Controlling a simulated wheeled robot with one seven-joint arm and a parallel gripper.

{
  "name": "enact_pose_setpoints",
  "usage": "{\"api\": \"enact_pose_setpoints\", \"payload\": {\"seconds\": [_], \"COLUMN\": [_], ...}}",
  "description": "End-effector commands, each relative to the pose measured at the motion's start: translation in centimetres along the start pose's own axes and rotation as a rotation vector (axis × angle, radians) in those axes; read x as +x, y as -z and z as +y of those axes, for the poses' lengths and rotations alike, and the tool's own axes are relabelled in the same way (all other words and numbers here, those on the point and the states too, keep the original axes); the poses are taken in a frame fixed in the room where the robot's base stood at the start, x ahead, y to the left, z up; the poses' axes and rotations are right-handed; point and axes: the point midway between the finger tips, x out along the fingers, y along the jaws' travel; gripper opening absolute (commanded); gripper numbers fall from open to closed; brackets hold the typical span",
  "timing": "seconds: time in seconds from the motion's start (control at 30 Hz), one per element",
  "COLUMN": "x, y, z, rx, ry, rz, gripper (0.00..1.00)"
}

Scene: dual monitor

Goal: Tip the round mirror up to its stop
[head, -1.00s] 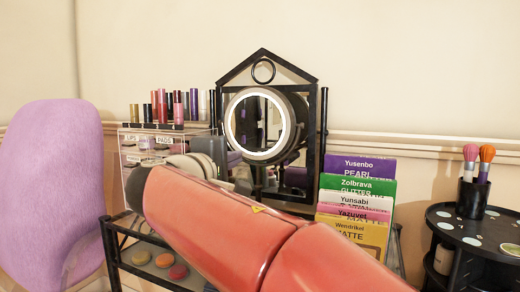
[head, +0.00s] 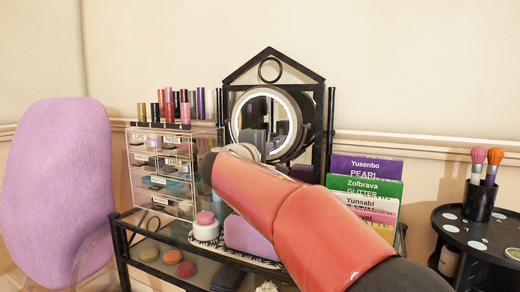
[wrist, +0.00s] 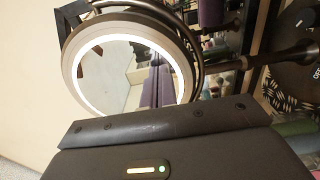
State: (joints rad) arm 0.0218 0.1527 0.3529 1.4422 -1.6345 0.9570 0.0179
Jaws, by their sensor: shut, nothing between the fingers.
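The round mirror (head: 251,106) has a lit white ring and a dark housing. It stands in front of a black house-shaped frame (head: 231,77) on the vanity, and my arm stands before its lower part in the head view. In the wrist view the mirror (wrist: 125,80) fills the upper left, its glass reflecting the room. My gripper (wrist: 165,122) shows as a dark bar across the lower wrist view, shut and empty, overlapping the ring's lower edge in the picture. Contact cannot be told.
A clear drawer organizer (head: 160,172) with lipsticks on top stands left of the mirror. Colored palettes (head: 365,188) stand to the right. A pink-topped jar (head: 205,228) sits on the glass top. A purple chair (head: 58,190) is at left, a round black stand (head: 480,232) at right.

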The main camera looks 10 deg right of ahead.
Motion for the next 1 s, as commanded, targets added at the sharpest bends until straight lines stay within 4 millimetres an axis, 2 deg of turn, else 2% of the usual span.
{"api": "enact_pose_setpoints", "payload": {"seconds": [0.5,1.0], "x": [0.4,1.7], "y": [0.0,0.0], "z": [-0.5,-1.8], "rx": [0.001,0.002], "ry": [-0.011,-0.214], "rz": [0.001,0.000], "gripper": [0.00,0.00]}}
